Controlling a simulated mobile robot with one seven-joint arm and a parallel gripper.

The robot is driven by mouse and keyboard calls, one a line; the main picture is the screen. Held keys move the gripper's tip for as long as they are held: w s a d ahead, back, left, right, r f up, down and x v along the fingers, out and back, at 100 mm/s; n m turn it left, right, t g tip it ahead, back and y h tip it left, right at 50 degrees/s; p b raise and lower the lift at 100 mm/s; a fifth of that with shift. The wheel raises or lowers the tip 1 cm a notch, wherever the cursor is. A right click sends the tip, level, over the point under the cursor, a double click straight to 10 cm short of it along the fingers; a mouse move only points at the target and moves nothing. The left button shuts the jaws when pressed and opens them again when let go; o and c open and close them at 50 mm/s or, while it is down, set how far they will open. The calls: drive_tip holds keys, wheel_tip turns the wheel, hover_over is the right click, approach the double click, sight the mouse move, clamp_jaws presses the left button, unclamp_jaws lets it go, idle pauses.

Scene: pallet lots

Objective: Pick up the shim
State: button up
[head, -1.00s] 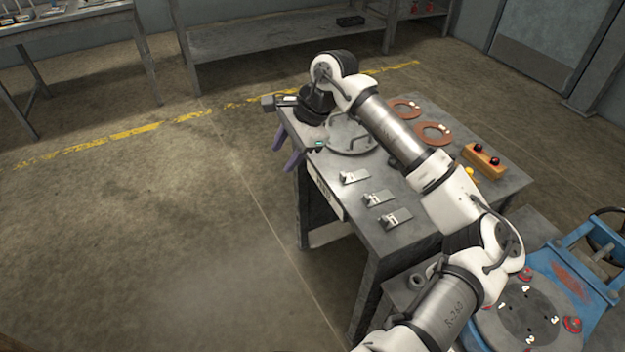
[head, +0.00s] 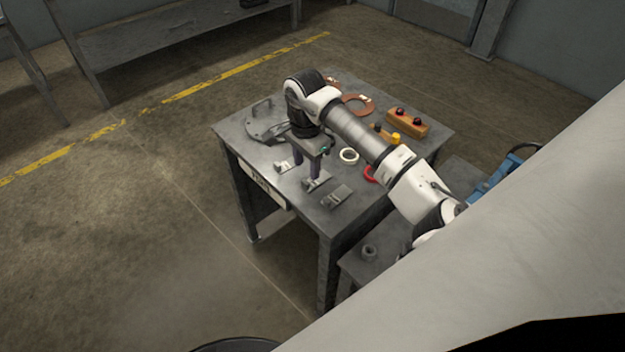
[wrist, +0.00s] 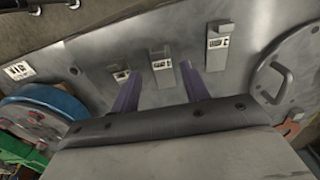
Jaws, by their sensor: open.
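Three grey metal shims with white labels lie in a row near the table's front edge. In the head view they are the left shim (head: 285,167), the middle shim (head: 317,183) and the right shim (head: 336,197). The wrist view shows the same row reversed, with the middle shim (wrist: 162,68) ahead of and between my fingers, one shim (wrist: 121,75) by the left finger and another (wrist: 220,40) to the right. My gripper (head: 306,170) points down over the row, its purple fingers apart and empty. It also shows in the wrist view (wrist: 159,82). Contact with the table cannot be told.
On the grey table (head: 240,150) a round plate with handles (head: 265,128) lies left of my gripper.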

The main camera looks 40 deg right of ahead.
sight(306, 181)
drive_tip(key=shift+s+a+f+p, duration=0.1)
drive_tip(key=shift+f+p, duration=0.35)
drive_tip(key=shift+f, duration=0.85)
drive_tip(key=shift+a+f+p, duration=0.1)
drive_tip(key=shift+f+p, duration=0.3)
drive_tip(key=shift+f, duration=0.9)
clamp_jaws()
